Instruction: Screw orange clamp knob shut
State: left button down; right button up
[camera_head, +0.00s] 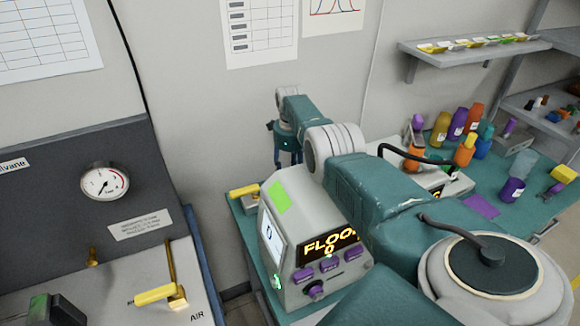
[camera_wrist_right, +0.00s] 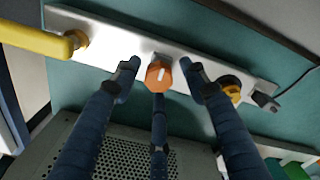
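The orange clamp knob (camera_wrist_right: 160,76), with a pale mark on its face, sits on a silver metal plate (camera_wrist_right: 110,35) in the right wrist view. My right gripper (camera_wrist_right: 159,88) has its dark blue fingers spread around the knob, one on each side and one below it in the picture. Gaps show between the side fingertips and the knob; whether the lower finger touches it I cannot tell. In the head view my right gripper (camera_head: 288,150) points down behind the grey display box (camera_head: 300,235), and the knob is hidden. My left gripper is not in view.
A yellow handle (camera_wrist_right: 35,40) is at the plate's left end, and a yellow-and-black fitting (camera_wrist_right: 231,88) is right of the knob. A perforated grey housing (camera_wrist_right: 118,150) lies below the fingers. Several bottles and a purple mat (camera_head: 480,206) occupy the teal bench at right.

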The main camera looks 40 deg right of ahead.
jog(key=shift+r, duration=0.1)
notch_tip(320, 180, up, 12)
dwell(0.7)
dwell(0.4)
